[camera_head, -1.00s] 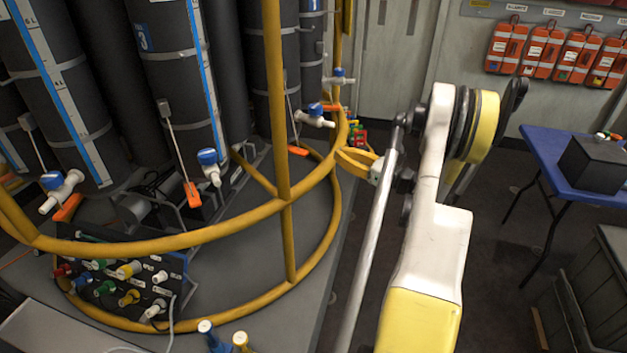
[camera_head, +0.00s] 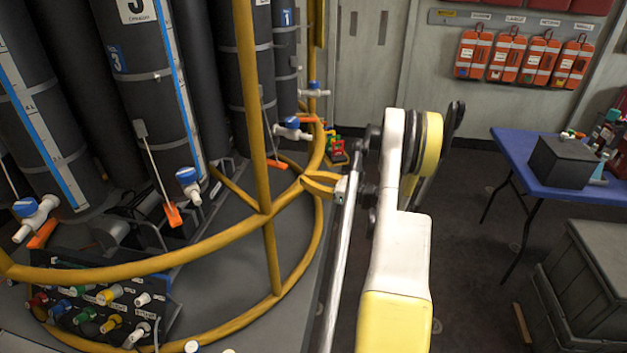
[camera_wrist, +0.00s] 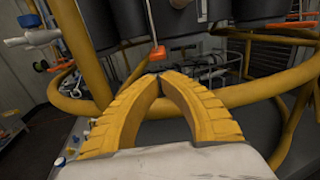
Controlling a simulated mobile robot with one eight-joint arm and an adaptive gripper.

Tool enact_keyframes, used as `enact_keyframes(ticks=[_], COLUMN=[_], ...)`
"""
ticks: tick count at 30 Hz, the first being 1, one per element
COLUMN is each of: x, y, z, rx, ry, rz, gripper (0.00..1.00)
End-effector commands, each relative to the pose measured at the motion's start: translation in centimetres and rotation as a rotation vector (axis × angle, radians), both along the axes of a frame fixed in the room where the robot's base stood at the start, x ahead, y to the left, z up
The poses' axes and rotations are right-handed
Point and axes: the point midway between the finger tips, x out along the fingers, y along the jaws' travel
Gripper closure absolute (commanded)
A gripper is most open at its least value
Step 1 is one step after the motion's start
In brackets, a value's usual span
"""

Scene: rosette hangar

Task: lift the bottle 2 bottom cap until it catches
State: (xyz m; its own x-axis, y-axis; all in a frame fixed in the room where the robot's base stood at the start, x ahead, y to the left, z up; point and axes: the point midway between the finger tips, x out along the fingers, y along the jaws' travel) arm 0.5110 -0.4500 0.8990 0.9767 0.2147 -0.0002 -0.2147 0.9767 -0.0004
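My gripper (camera_head: 306,181) is at the yellow ring rail in the head view, on its right side. In the wrist view its two ribbed yellow fingers (camera_wrist: 160,76) converge and their tips appear to meet, with nothing seen between them. Just beyond the tips hangs an orange handle (camera_wrist: 157,52) on a thin rod, apart from them. In the head view, a dark bottle (camera_head: 235,60) stands between those marked 3 and 1. No number shows on it; it may be bottle 2. An orange piece (camera_head: 277,163) lies low near it. I cannot make out the bottom cap for certain.
The yellow rail (camera_head: 175,258) rings the bottles. Bottle 3 (camera_head: 140,110) has a blue-and-white valve (camera_head: 189,183) beside it. A panel of coloured knobs (camera_head: 100,305) is at lower left. A blue table (camera_head: 540,175) and grey crates (camera_head: 600,260) stand right.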

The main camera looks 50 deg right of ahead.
Motion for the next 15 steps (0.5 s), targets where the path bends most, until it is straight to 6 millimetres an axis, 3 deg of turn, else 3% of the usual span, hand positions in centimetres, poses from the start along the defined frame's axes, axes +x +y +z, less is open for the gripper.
enact_keyframes(ticks=[15], x=[4.5], y=[1.0], z=[-0.1], rx=[0.0], ry=[0.0], rz=[0.001], gripper=[1.0])
